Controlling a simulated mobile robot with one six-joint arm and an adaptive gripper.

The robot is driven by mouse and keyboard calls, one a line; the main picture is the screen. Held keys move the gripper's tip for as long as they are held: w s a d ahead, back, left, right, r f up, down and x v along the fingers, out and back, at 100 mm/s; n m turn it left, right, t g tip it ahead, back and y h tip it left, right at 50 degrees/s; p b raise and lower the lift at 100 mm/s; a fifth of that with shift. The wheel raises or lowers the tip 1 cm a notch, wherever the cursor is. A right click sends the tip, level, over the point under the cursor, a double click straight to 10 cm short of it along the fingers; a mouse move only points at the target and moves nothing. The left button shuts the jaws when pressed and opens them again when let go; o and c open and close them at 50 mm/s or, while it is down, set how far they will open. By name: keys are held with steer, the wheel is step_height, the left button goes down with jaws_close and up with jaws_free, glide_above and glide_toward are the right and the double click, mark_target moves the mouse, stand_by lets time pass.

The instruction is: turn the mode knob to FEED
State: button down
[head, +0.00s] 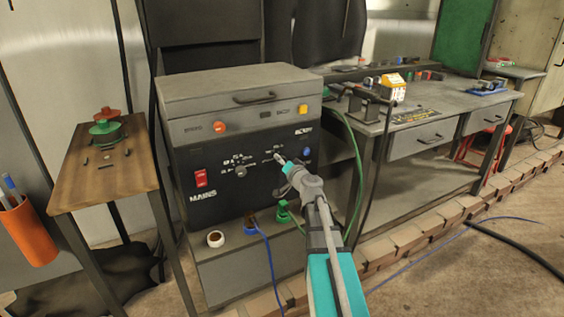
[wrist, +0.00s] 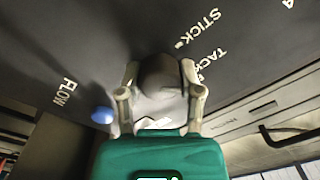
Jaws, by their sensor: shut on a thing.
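The welding machine's dark front panel (head: 225,205) faces me in the head view. In the wrist view my gripper (wrist: 160,78) is shut on a dark round knob (wrist: 158,70), with one finger on each side. White words STICK and TACK are printed up and to the right of this knob, and a further word is partly hidden by the right finger. The knob's pointer mark cannot be made out. In the head view my gripper (head: 284,163) reaches the right part of the panel and hides the knob.
A blue knob (wrist: 102,115) near the word FLOW sits close to my left finger; it also shows in the head view (head: 307,152). A red MAINS switch (head: 200,179) and a grey knob (head: 240,172) are further left. Blue and green cables (head: 268,252) hang below.

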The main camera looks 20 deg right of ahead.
steer(key=m, duration=0.4)
steer(key=shift+w, duration=0.1)
steer(key=shift+d+m, duration=0.1)
steer(key=shift+m, duration=1.8)
steer(key=shift+c, duration=1.3)
jaws_free()
steer(key=shift+n, duration=0.4)
